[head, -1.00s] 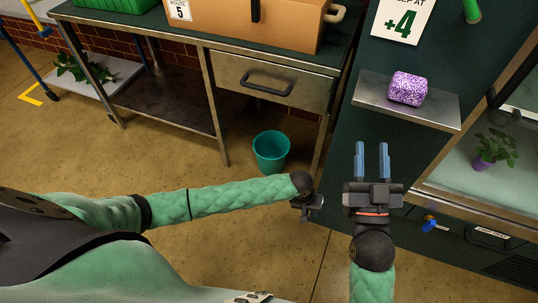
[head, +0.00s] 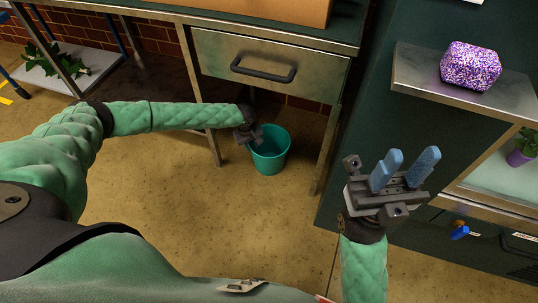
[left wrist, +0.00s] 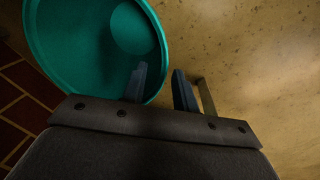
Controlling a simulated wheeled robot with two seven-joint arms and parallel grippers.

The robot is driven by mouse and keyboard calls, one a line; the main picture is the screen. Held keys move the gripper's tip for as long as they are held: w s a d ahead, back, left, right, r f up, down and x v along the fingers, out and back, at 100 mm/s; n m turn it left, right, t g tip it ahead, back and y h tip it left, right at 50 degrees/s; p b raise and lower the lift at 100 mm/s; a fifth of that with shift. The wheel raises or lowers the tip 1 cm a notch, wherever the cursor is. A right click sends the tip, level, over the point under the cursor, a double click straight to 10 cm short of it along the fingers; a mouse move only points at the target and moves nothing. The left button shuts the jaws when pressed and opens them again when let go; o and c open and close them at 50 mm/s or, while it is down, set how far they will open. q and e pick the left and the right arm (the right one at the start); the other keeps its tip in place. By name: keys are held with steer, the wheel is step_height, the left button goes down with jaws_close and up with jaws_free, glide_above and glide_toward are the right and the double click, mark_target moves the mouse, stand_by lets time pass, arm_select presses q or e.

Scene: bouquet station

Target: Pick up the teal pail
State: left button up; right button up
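The teal pail (head: 270,154) stands upright on the floor under the steel table's drawer, open at the top and looking empty. My left gripper (head: 256,140) is at the pail's left rim in the head view; its fingertips are hard to see there. In the left wrist view the pail (left wrist: 90,45) fills the upper left. My left gripper (left wrist: 160,88) is open there, with one finger over the pail's opening and the other outside the rim. Contact with the rim cannot be told. My right gripper (head: 406,168) is open and empty, in front of the dark green cabinet.
The steel table's drawer (head: 265,65) and its legs stand above and beside the pail. A purple speckled block (head: 470,65) sits on a metal shelf (head: 420,72) at the right. A potted plant (head: 522,150) is at the far right. The floor in front is clear.

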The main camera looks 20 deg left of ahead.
arm_select(q)
steer(key=shift+w+a+f, duration=0.1)
steer(key=shift+a+f, duration=0.1)
steer(key=shift+f, duration=0.25)
steer(key=shift+w+d+f+b, duration=0.15)
steer(key=shift+f+b, duration=0.7)
steer(key=shift+f, duration=0.95)
steer(key=shift+w+d+f+b, duration=0.15)
steer(key=shift+f+b, duration=0.65)
steer(key=shift+f, duration=0.95)
steer(key=shift+c, duration=0.4)
jaws_close()
steer(key=shift+s, duration=0.1)
